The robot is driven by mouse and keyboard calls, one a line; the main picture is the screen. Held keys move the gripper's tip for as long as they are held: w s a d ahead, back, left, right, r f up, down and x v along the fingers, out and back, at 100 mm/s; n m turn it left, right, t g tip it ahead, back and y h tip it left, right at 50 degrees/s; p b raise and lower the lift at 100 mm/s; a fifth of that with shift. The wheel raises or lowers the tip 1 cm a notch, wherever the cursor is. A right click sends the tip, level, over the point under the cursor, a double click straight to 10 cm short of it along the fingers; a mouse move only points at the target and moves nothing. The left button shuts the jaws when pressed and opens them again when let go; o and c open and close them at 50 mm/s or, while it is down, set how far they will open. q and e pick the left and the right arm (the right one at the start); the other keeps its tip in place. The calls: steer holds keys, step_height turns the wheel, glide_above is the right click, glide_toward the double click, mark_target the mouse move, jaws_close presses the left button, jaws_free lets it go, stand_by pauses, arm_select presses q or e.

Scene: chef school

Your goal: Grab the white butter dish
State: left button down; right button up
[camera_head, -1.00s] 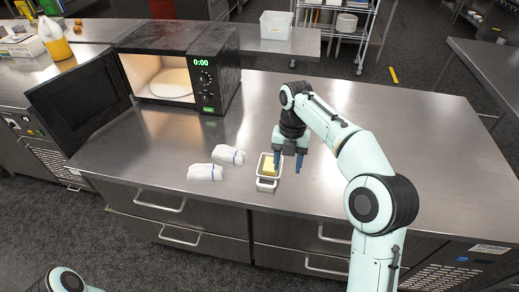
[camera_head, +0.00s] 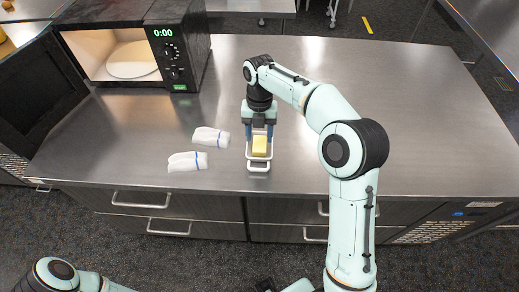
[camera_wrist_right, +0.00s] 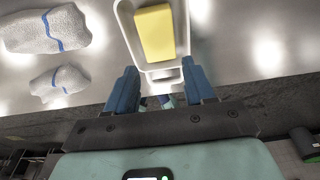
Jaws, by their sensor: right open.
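The white butter dish (camera_head: 259,166) stands on the steel counter near its front edge, with a yellow block of butter (camera_head: 259,145) in it. In the right wrist view the dish (camera_wrist_right: 126,22) shows with the butter (camera_wrist_right: 155,33), just beyond my fingertips. My right gripper (camera_head: 259,130) is open over the dish, pointing down, with one blue finger on each side of it. In the right wrist view the gripper (camera_wrist_right: 160,80) has its fingers apart around the near end of the dish. I cannot tell whether they touch it. My left gripper is out of view.
Two folded white cloths with blue stripes, one (camera_head: 211,137) behind the other (camera_head: 187,161), lie left of the dish. An open microwave (camera_head: 150,45) with a plate inside stands at the back left. The counter right of my arm is clear.

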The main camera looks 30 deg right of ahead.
mark_target(260, 148)
steer(key=f, duration=0.3)
steer(key=f+b, duration=0.1)
steer(key=f, duration=0.1)
steer(key=shift+s+a+f, duration=0.1)
steer(key=shift+s, duration=0.2)
